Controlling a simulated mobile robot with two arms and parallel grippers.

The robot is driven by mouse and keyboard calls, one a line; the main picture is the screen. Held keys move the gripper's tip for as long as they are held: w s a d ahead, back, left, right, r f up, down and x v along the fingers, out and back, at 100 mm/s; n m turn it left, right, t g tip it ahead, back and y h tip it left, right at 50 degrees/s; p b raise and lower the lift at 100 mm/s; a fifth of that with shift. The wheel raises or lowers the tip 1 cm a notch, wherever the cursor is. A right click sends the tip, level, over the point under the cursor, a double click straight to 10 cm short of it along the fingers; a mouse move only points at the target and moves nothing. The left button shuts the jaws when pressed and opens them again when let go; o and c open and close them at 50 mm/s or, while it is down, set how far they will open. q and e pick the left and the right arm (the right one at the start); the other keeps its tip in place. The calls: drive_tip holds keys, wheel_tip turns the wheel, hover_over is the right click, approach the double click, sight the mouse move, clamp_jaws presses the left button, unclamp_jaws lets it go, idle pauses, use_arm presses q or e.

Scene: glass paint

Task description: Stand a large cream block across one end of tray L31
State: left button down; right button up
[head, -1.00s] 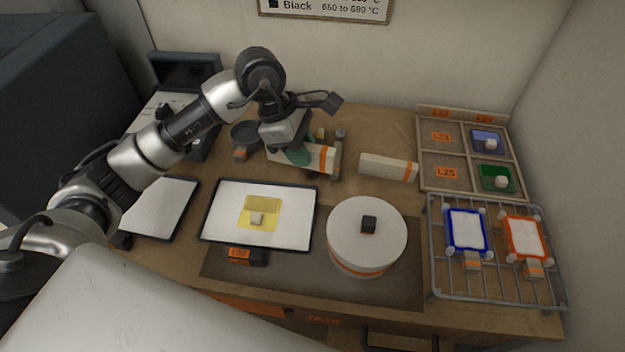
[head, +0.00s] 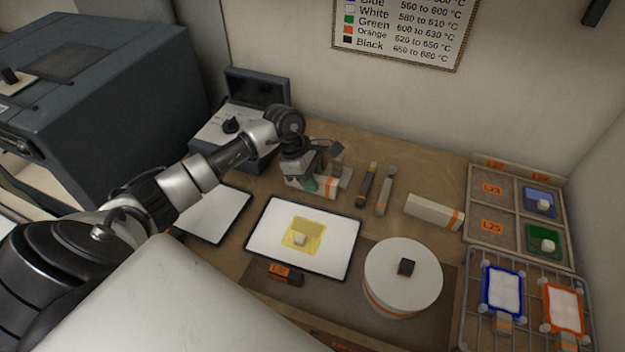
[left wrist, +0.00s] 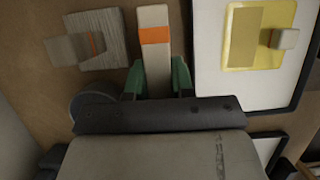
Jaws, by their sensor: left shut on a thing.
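My left gripper (head: 303,178) is shut on a cream block (head: 328,188) with an orange band. In the left wrist view, the block (left wrist: 154,62) stretches out from between the green fingers. The gripper and block are behind the far edge of a black-rimmed white tray (head: 270,240) with yellow glass on it. A small tag (head: 285,274) at this tray's front is too blurred to read surely. Another white tray (head: 214,216) lies to its left, partly hidden by my arm. A second cream block (head: 434,212) lies at the back right. My right gripper is not in view.
Two tools (head: 384,190) lie right of the held block. A round white turntable (head: 402,278) with a black cube stands right of the middle tray. A wire rack (head: 533,318) and divided wooden tray (head: 492,257) fill the right side. A grey box (head: 238,135) stands back left.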

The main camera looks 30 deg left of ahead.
use_arm(q)
drive_tip(key=shift+f, duration=0.85)
drive_tip(key=shift+f, duration=0.15)
drive_tip(key=c, duration=1)
unclamp_jaws()
drive_tip(key=shift+o, duration=0.2)
